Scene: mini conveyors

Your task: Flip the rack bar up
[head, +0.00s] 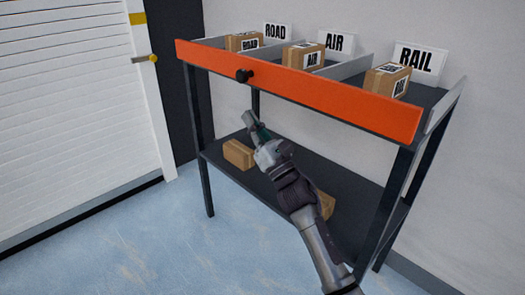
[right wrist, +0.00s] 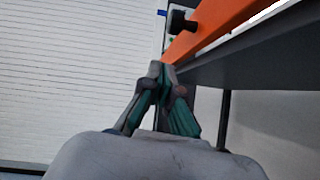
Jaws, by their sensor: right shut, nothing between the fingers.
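The orange rack bar (head: 300,86) runs along the front edge of the rack's top shelf, its broad face toward me. A black knob (head: 244,76) sticks out near its left end. My right gripper (head: 250,119) is shut and empty, in front of the rack and below the bar and knob in the head view. In the right wrist view the closed fingertips (right wrist: 160,68) point up toward the bar (right wrist: 205,25), with the knob (right wrist: 182,20) above them. I see no contact with either. My left gripper is out of view.
Boxes (head: 388,80) stand in the top lanes behind the bar, under ROAD, AIR and RAIL signs (head: 415,59). The lower shelf (head: 222,160) holds a box (head: 239,154) and another (head: 326,204) partly behind my arm. The floor (head: 130,235) left of the rack is clear.

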